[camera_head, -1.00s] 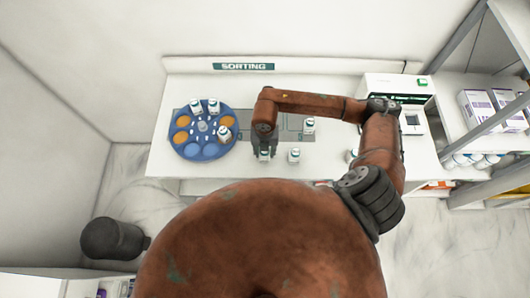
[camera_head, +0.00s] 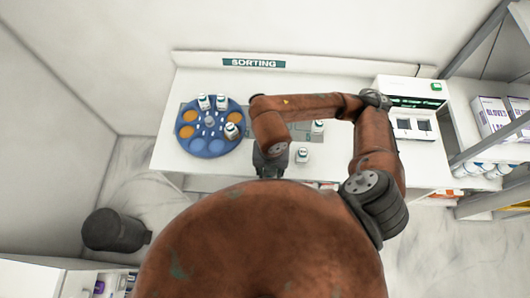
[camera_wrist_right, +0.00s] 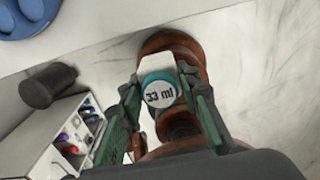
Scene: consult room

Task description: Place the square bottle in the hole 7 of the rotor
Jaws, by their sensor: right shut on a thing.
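My right gripper (camera_head: 268,172) is at the table's front edge, to the right of and nearer than the rotor. In the right wrist view its fingers (camera_wrist_right: 163,88) are shut on a white square bottle (camera_wrist_right: 146,70) with a teal-rimmed cap marked "33 ml". In the head view my arm hides this bottle. The blue round rotor (camera_head: 209,134) lies on the left of the table; its edge also shows in the wrist view (camera_wrist_right: 32,22). Several orange and blue holes in it look empty. Bottles stand at its back and right side. Hole numbers are not readable. My left gripper is not in view.
Two more bottles stand right of my gripper, one near (camera_head: 302,155) and one farther back (camera_head: 318,128). A white machine (camera_head: 414,122) stands at the table's right. A dark bin (camera_head: 115,230) is on the floor at left. Table around the rotor is mostly clear.

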